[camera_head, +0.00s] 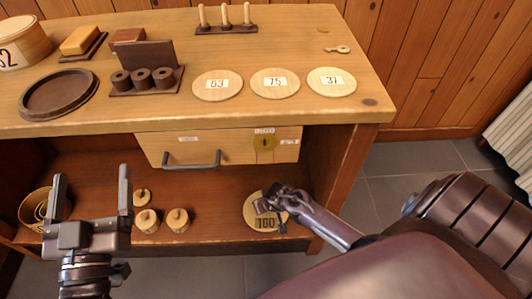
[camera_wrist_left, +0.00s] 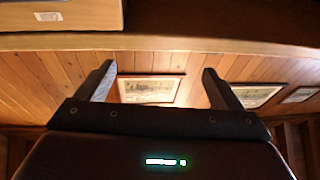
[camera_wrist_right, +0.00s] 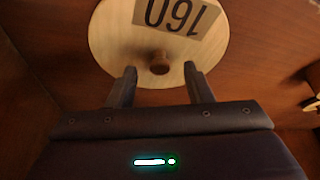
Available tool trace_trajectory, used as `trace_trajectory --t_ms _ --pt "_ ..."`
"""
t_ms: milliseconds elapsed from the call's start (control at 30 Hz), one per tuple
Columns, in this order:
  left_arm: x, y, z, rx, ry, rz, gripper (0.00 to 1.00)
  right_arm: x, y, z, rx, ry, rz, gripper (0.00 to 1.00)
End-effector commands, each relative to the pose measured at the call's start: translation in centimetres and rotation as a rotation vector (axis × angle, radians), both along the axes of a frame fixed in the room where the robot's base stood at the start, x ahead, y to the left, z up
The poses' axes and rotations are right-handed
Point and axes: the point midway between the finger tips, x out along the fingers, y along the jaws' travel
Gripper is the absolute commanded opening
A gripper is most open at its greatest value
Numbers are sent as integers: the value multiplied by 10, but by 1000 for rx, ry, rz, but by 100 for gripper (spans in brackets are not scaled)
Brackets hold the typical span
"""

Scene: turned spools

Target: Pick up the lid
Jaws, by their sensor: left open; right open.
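The lid (camera_head: 250,211) is a pale round wooden disc marked 160, lying on the lower shelf under the drawer. In the right wrist view the lid (camera_wrist_right: 115,45) shows a small brown knob (camera_wrist_right: 160,62) near its front edge. My right gripper (camera_wrist_right: 159,82) is open, its two fingertips just short of the knob and on either side of it. In the head view my right gripper (camera_head: 266,203) covers part of the lid. My left gripper (camera_head: 92,190) is open and empty, in front of the shelf at the left.
Above is a drawer (camera_head: 218,150) with a dark handle. The tabletop (camera_head: 215,110) holds numbered discs (camera_head: 275,84), a dark round tray (camera_head: 59,95) and a spool rack (camera_head: 147,80).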

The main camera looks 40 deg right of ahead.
Motion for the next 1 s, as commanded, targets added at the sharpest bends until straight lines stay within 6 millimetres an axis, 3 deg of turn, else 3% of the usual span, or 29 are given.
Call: trace_trajectory --t_ms 100,300,633,1000 --pt "-4 4 24 -45 -112 3 88 3 -1 -7 0 -1 0 46" --pt "-13 8 52 -96 -236 6 88 5 -1 -13 -1 0 0 46" --pt "-15 9 57 -107 -261 7 88 5 -1 -13 -1 0 1 46" --pt "-15 10 57 -105 -260 7 88 5 -1 -13 -1 0 1 0"
